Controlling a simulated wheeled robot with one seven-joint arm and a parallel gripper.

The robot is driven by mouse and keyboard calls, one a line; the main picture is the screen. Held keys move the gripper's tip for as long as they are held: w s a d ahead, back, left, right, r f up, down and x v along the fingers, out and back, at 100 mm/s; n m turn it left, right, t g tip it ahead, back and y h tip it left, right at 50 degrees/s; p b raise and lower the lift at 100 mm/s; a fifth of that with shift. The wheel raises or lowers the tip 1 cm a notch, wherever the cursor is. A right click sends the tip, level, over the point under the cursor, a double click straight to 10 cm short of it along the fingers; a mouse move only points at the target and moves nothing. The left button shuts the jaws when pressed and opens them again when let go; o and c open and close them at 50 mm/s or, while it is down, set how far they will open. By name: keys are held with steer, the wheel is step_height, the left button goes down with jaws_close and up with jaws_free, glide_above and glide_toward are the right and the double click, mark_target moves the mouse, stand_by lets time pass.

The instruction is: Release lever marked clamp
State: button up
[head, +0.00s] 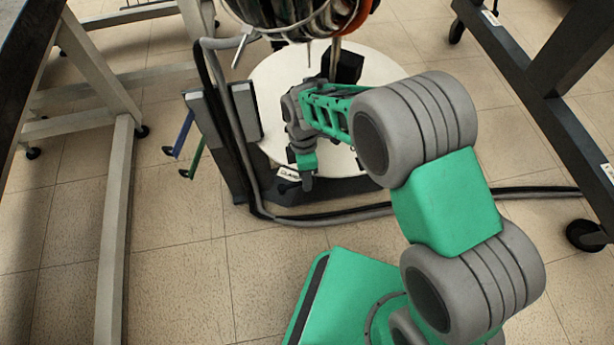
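A small white label (289,174) sits on the dark base of the stand at the front of the round white platform. Its dark lettering seems to begin "CLA", and the rest is hidden or too small. My gripper (305,172) points down just right of the label, close to the base. Its fingertips are small and dark against the base, so I cannot tell if they are open, shut or touching a lever. No clamp lever can be clearly made out there; my gripper may cover it.
A blue handle (183,133) and a green handle (196,158) stick out left of the stand. A thick hose (345,216) loops round its front. A wire-bound coil (300,15) hangs above the platform. Table frames stand left (115,220) and right (545,105).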

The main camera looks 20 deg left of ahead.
steer(key=o, duration=0.4)
steer(key=shift+c, duration=0.2)
step_height(320, 180, up, 8)
steer(key=w+p, duration=0.1)
steer(key=p, duration=0.1)
steer(key=shift+w+a+f, duration=0.2)
steer(key=shift+a, duration=0.15)
steer(key=shift+d, duration=0.1)
